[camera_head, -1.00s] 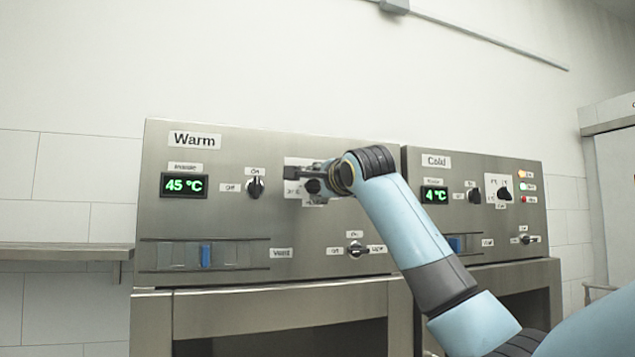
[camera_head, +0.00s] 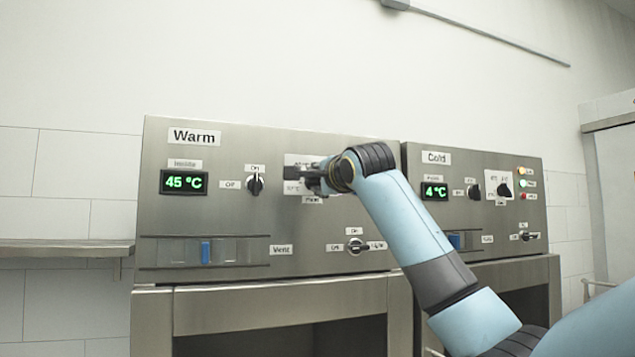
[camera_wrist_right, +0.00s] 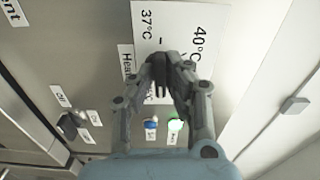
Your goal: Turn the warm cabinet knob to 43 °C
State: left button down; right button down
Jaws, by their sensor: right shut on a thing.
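The warm cabinet panel (camera_head: 225,220) carries a "Warm" label and a green display (camera_head: 184,182) reading 45 °C. My right gripper (camera_head: 305,180) is at the white temperature plate (camera_head: 301,160) on this panel. It also shows in the right wrist view (camera_wrist_right: 168,75), its fingers shut on the dark temperature knob, mostly hidden between them. My left gripper is not in view.
The cold cabinet (camera_head: 470,215), reading 4 °C, stands right, behind my forearm.

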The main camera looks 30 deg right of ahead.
jog(key=n+p, duration=0.2)
jog(key=n, duration=0.3)
jog(key=shift+n, duration=0.4)
jog(key=n+p, duration=0.2)
jog(key=n, duration=0.3)
jog(key=shift+p, duration=0.4)
jog(key=shift+f+n, duration=0.1)
jog(key=shift+n, duration=0.2)
jog(key=c, duration=1.4)
grip_release()
jog(key=shift+o, duration=0.2)
jog(key=v, duration=1.2)
